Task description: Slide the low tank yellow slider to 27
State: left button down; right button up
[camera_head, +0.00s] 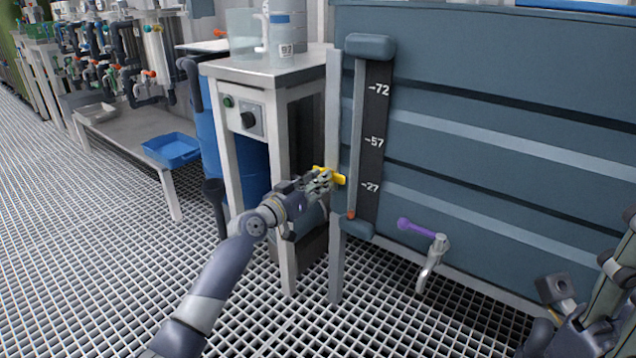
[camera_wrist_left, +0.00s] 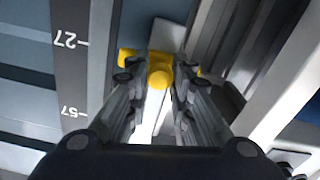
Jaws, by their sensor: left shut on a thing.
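The yellow slider (camera_head: 331,177) sits on the left rail of the gauge on the tank (camera_head: 470,130), level with or slightly above the 27 mark. The dark scale (camera_head: 374,140) carries the marks 72, 57 and 27 from top to bottom. My left gripper (camera_head: 324,181) is shut on the slider, reaching in from the left. In the left wrist view the slider (camera_wrist_left: 158,72) sits between the fingertips, beside the 27 mark, which appears upside down. My right gripper (camera_head: 562,305) is at the lower right corner, away from the gauge; its fingers are not clear.
A purple-handled valve (camera_head: 418,229) with a spout sticks out of the tank, right of the gauge. A metal table (camera_head: 270,69) with clear vessels stands left of the gauge. A low bench with a blue tray (camera_head: 172,150) is further left. The floor is open grating.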

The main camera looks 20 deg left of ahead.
pick_arm(q)
jog(key=c, duration=1.4)
grip_release()
jog(key=shift+f, duration=0.3)
jog(key=shift+r, duration=0.1)
jog(key=v, duration=1.2)
